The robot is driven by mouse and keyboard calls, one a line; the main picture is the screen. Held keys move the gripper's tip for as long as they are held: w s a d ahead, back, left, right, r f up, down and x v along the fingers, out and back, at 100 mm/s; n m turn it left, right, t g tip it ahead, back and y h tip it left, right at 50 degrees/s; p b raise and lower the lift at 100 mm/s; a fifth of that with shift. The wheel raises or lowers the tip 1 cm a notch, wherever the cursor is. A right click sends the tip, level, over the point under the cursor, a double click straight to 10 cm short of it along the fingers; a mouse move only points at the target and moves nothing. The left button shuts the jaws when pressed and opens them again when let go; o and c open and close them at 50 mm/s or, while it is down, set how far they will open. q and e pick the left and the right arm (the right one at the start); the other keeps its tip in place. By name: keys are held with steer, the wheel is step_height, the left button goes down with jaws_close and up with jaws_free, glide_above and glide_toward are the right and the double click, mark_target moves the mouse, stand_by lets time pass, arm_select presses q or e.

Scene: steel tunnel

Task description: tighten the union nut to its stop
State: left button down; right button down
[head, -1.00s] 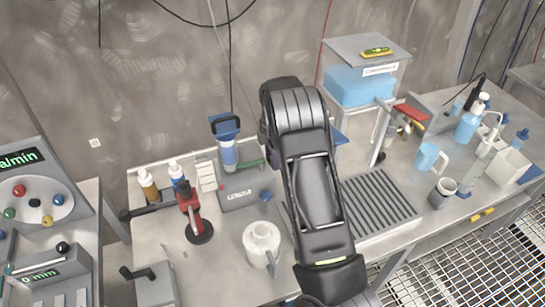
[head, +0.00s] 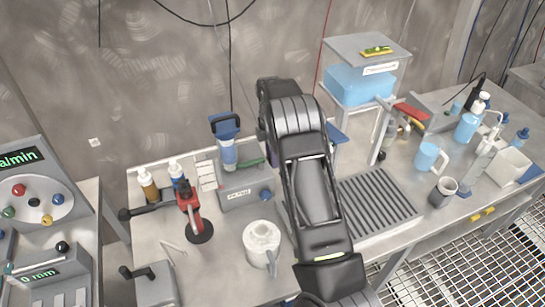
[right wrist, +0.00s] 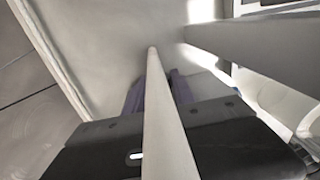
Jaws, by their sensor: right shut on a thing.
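My right arm reaches over the bench in the head view and bends down at its far end. Its gripper is mostly hidden there behind my own wrist. In the right wrist view the purple fingers of my right gripper (right wrist: 158,92) are closed in on something behind a pale rod (right wrist: 163,120), which runs up the middle of the picture. The rod covers the gap between the fingertips. I cannot make out the union nut in either view; the held thing is hidden. My left gripper is not in view.
Left of the arm stand a grey box (head: 246,190) with a blue-topped cylinder (head: 227,152), a red-handled tool (head: 191,215) and a white jug (head: 262,240). Right of it are a slatted tray (head: 376,202), a blue tank (head: 358,86) and a blue mug (head: 430,158).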

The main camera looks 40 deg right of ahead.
stand_by(0.3)
steer(key=c, duration=1.1)
jaws_free()
steer(key=shift+o, duration=0.2)
steer(key=shift+r, duration=0.1)
steer(key=shift+w+d+r+b, duration=0.15)
steer(key=shift+r+b, duration=0.15)
steer(key=shift+r, duration=0.95)
steer(key=shift+w+a+r+b, duration=0.1)
steer(key=shift+r+b, duration=0.25)
steer(key=shift+r, duration=0.95)
steer(key=shift+w+d+r+b, duration=0.15)
steer(key=shift+r+b, duration=0.15)
steer(key=shift+r, duration=0.95)
